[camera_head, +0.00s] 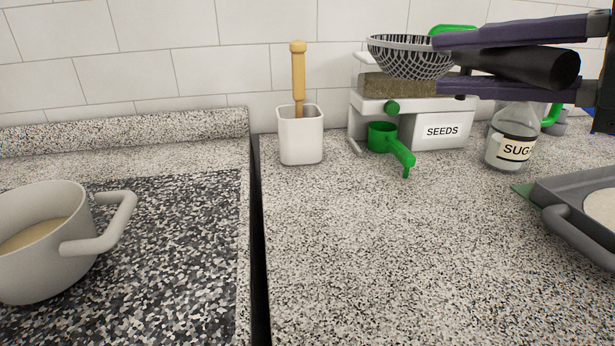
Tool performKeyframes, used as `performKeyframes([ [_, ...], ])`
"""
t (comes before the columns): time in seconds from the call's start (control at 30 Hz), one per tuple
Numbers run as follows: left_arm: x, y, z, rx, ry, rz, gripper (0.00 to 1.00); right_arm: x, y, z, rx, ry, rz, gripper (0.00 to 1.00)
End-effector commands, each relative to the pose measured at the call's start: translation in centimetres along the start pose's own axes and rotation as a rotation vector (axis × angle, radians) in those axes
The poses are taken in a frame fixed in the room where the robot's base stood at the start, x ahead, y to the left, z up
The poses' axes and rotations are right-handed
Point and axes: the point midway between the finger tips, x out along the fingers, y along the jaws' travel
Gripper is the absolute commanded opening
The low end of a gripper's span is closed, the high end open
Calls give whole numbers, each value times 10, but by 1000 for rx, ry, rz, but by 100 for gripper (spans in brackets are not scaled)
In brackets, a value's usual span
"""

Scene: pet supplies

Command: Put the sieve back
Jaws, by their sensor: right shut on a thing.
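The sieve (408,62) is a dark mesh bowl with a grey rim at the upper right. A thick black handle (530,66) lies between the two purple fingers of my right gripper (440,62). My right gripper comes in from the right and is shut on the sieve. The bowl appears in front of the upper part of the white seeds device (370,105). I cannot tell whether it touches the device. The fingers hide part of the sieve. My left gripper is not in view.
A white holder (301,145) with a wooden-handled tool (298,75) stands left of the device. A green scoop-like part (385,138) juts forward. A sugar jar (510,145) and grey tray (570,190) are at right, a pot (40,240) at left. The middle counter is clear.

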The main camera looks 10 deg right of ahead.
Motion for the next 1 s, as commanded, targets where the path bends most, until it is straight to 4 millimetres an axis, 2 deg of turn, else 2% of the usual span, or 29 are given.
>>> performKeyframes([
  [0.07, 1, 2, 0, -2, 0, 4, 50, 0, -1, -1, 1, -3, 1, 0],
  [0.17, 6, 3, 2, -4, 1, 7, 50, 3, -14, -4, 4, -4, 1, 0],
  [0.6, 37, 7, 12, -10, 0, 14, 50, 28, -132, -24, 4, -6, 2, 0],
  [0.7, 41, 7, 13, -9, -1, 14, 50, 31, -147, -27, 2, -5, 3, 0],
  [0.87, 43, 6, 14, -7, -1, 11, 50, 33, -158, -29, 0, -4, 3, 0],
  [1.0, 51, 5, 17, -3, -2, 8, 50, 38, -180, -33, 2, -5, 2, 0],
])
